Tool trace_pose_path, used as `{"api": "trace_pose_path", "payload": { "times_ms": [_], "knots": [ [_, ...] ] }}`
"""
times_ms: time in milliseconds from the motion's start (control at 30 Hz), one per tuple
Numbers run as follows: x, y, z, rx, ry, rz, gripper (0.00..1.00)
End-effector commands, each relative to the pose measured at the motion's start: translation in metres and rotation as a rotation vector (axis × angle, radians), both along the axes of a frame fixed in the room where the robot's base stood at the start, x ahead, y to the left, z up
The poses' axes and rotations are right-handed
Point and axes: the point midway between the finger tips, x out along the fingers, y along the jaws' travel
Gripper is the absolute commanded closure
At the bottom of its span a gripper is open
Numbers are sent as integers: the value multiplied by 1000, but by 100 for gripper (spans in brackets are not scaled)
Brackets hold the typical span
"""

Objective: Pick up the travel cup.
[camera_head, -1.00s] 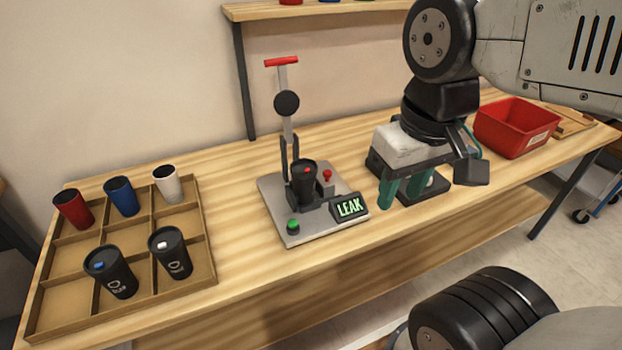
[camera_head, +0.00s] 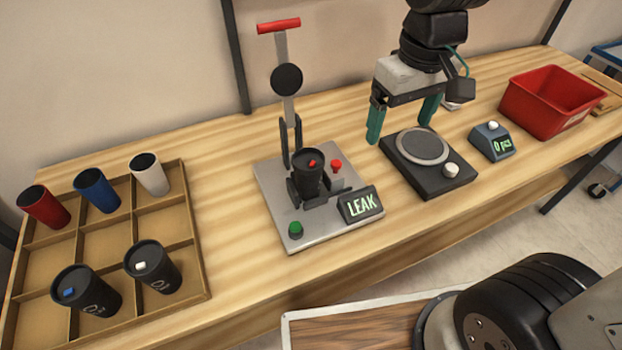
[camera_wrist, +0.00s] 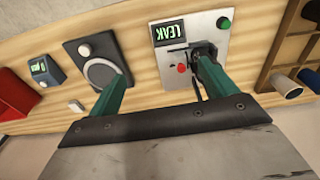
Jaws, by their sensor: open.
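A black travel cup (camera_head: 308,174) with a red lid tab stands in the clamp fixture (camera_head: 266,190), under the raised lever with a red handle; the fixture's display reads LEAK. Two more black cups stand in the wooden tray, one with a blue tab (camera_head: 86,290) and one with a white tab (camera_head: 152,266). My gripper (camera_head: 400,126) is open and empty, fingers pointing down, to the right of the fixture and above the back of a black round-plate device (camera_head: 428,165). In the wrist view my gripper (camera_wrist: 160,68) is open; its right finger partly covers the fixture's clamp area.
Red, blue and white cups stand at the back of the divided tray (camera_head: 190,230). A counter (camera_head: 492,142) showing 0 pcs and a red bin (camera_head: 548,100) stand at the right. Bare table (camera_head: 225,160) lies between tray and fixture.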

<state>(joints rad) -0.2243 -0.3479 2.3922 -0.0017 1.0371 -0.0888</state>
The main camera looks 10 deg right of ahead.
Motion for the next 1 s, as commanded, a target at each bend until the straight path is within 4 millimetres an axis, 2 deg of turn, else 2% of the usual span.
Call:
{"api": "trace_pose_path", "payload": {
  "times_ms": [33,100,200,300,400,567,867,1000],
  "knots": [
    [17,19,-13,-6,20,58,16],
    [37,44,-29,-9,29,129,16],
    [58,77,-52,-15,42,217,16],
    [72,104,-74,-18,50,286,16],
    [80,123,-89,-21,54,330,16],
    [84,135,-104,-22,57,360,16],
    [82,137,-138,-23,59,360,16],
    [79,138,-161,-24,60,360,16]
  ]
}}
